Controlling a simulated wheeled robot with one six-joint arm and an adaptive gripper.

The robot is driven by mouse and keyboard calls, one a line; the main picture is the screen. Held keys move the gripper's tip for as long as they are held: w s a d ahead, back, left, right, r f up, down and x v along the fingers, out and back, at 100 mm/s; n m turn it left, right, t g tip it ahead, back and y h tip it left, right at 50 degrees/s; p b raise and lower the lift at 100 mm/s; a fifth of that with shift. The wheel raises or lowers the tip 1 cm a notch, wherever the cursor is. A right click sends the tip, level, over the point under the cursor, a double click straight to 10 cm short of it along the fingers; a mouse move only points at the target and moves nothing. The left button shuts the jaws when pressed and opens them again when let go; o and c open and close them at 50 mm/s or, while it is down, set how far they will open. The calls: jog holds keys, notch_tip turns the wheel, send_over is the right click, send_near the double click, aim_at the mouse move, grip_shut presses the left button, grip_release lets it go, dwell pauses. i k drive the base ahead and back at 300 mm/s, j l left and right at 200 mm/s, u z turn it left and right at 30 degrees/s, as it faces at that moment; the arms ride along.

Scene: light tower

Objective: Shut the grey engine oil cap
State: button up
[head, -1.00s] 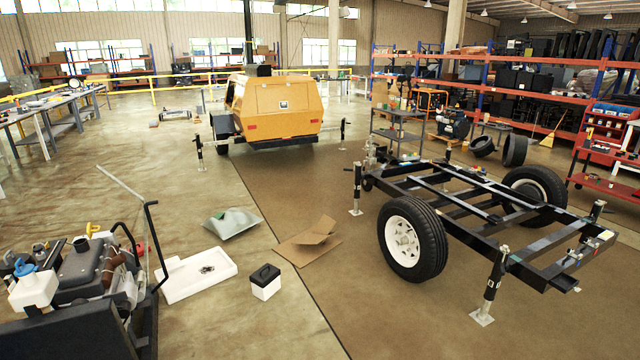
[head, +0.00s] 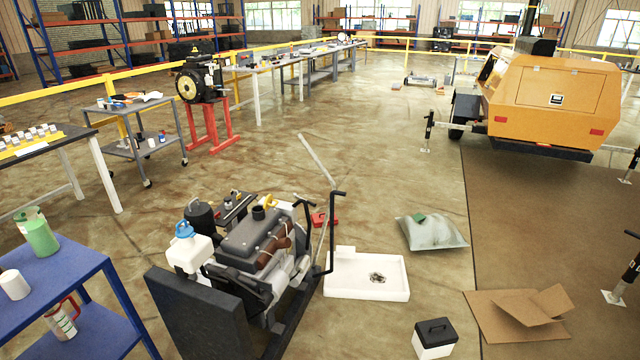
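The engine (head: 255,240) stands on a dark stand at the lower middle of the head view. It has a grey top cover, a brown part on its right side and a short black upright cylinder (head: 258,212) on top. A yellow part (head: 270,202) shows just behind that cylinder. A white tank (head: 190,252) with a blue cap (head: 184,230) is at the engine's left. I cannot make out a grey oil cap for certain, nor whether it is open or shut; it is too small or hidden. My gripper is not in view.
A white tray (head: 366,292), a black-lidded white box (head: 433,340) and flat cardboard (head: 495,318) lie right of the engine. A blue shelf (head: 60,275) stands at the left. A dark panel (head: 196,318) fronts the engine. Open floor lies behind it.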

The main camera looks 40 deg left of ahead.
aim_at(267, 203)
jog(key=i+l, duration=0.1)
jog(key=i, duration=1.75)
jog(key=u, duration=0.45)
jog(key=i+u, duration=0.1)
jog(key=u, duration=0.8)
jog(key=l+u, duration=0.1)
jog(key=u, duration=0.35)
jog(key=l+u, duration=0.1)
jog(key=u, duration=0.35)
jog(key=i+l+u, duration=0.15)
jog(key=i+l, duration=0.4)
jog(key=i+l+u, duration=0.1)
jog(key=i+l, duration=0.4)
jog(key=l, duration=0.1)
